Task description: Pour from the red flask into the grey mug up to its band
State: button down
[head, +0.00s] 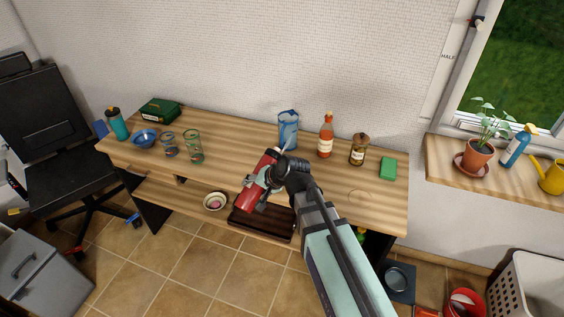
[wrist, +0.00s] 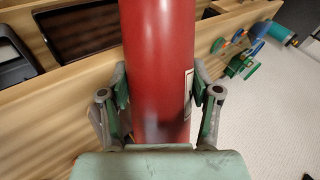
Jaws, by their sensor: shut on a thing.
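The red flask (head: 252,196) is in my gripper (head: 266,181), tilted, above the front part of the wooden desk in the head view. In the wrist view the flask (wrist: 158,60) stands between the two fingers of my gripper (wrist: 160,88), which press on its sides. A pale label shows on its right side there. The flask's mouth cannot be made out clearly. I cannot make out the grey mug in either view; my arm and the flask cover part of the desk.
On the desk (head: 232,147) stand a blue jug (head: 288,132), an orange-red bottle (head: 326,138), a brown jar (head: 358,150) and a green box (head: 389,168) at the right.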

jog(key=shift+r+m+g+y+p, duration=0.5)
jog(key=shift+r+g+p, duration=0.4)
jog(key=shift+r+p, duration=0.6)
dwell(3.7)
jog(key=shift+w+d, duration=0.15)
jog(key=shift+w, duration=0.05)
dwell(2.3)
